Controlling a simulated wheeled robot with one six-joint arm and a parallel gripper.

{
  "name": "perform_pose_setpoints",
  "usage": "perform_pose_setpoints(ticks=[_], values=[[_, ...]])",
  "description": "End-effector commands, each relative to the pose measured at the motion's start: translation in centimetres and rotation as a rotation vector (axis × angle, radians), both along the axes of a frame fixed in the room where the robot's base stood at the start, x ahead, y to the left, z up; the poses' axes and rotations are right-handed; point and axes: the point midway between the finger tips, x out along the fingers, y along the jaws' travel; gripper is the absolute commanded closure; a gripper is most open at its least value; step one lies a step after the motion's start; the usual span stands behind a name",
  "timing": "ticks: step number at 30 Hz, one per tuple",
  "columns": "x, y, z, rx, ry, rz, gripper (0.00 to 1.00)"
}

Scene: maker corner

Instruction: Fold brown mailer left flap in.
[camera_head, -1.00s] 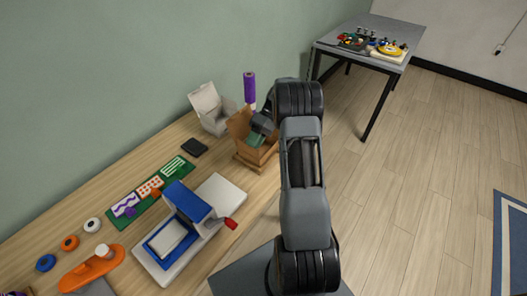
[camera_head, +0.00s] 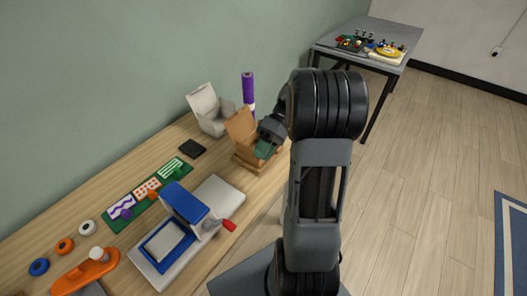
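The brown mailer (camera_head: 240,128) is an open cardboard box on a wooden base at the far right end of the workbench. One flap stands up on its left side. My gripper (camera_head: 265,149) is at the box's right side, close to its upper edge. The green tip of the gripper shows, but its finger gap cannot be made out. Whether it touches the box cannot be told. My arm and gripper hide the right part of the box and its other flaps.
A white open box (camera_head: 212,115) and a purple roll (camera_head: 248,88) stand behind the mailer. A blue and white press (camera_head: 182,232) with a red handle stands nearer on the bench. A black square (camera_head: 192,148) and a green board (camera_head: 148,191) lie left. A grey table (camera_head: 385,35) is beyond.

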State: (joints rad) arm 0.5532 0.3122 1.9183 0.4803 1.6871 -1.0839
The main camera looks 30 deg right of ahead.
Motion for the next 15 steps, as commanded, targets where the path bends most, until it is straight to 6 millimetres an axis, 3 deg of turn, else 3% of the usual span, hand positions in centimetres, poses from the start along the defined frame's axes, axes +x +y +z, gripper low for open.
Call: perform_pose_setpoints(ticks=[8,13,15], values=[[0.0,0.1,-0.1,0.0,0.0,0.004,0.72],[1.4,3.3,-0.6,-0.048,-0.041,0.143,0.72],[3.1,4.3,-1.0,-0.193,-0.096,0.232,0.72]])
